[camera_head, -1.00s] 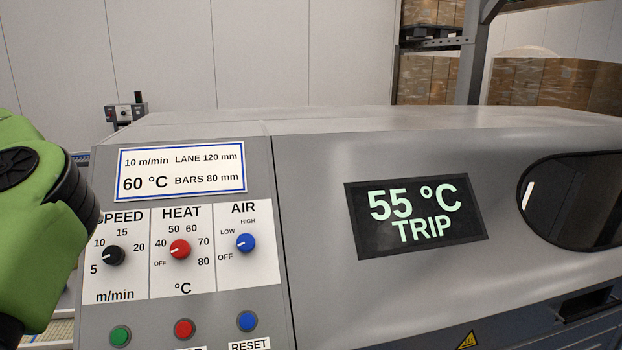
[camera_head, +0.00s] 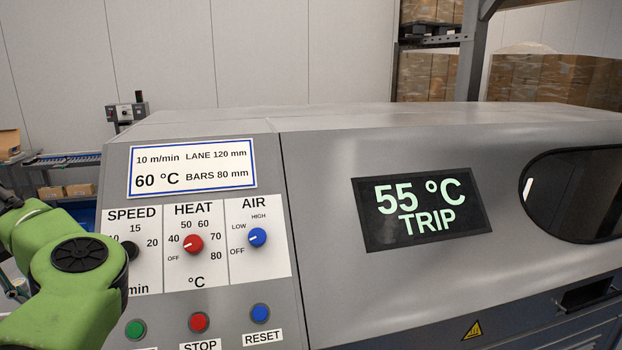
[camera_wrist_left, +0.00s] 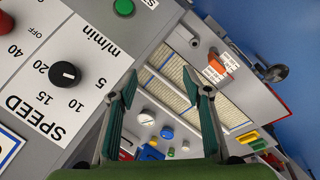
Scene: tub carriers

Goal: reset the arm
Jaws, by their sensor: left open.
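My left arm (camera_head: 75,270) is green and comes in from the left in the head view, covering part of the SPEED dial. Its gripper does not show in the head view. In the left wrist view my left gripper (camera_wrist_left: 165,95) is open and empty, its fingers apart beside the control panel (camera_wrist_left: 90,60). The black SPEED knob (camera_wrist_left: 66,74) is to the left of the fingers there, not touched. My right gripper is not in view.
The grey machine has a display (camera_head: 421,208) reading 55 °C TRIP. Its panel carries a red HEAT knob (camera_head: 193,244), a blue AIR knob (camera_head: 257,237), and green (camera_head: 135,330), red STOP (camera_head: 200,321) and blue RESET (camera_head: 260,313) buttons. A conveyor (camera_head: 75,160) stands behind at left.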

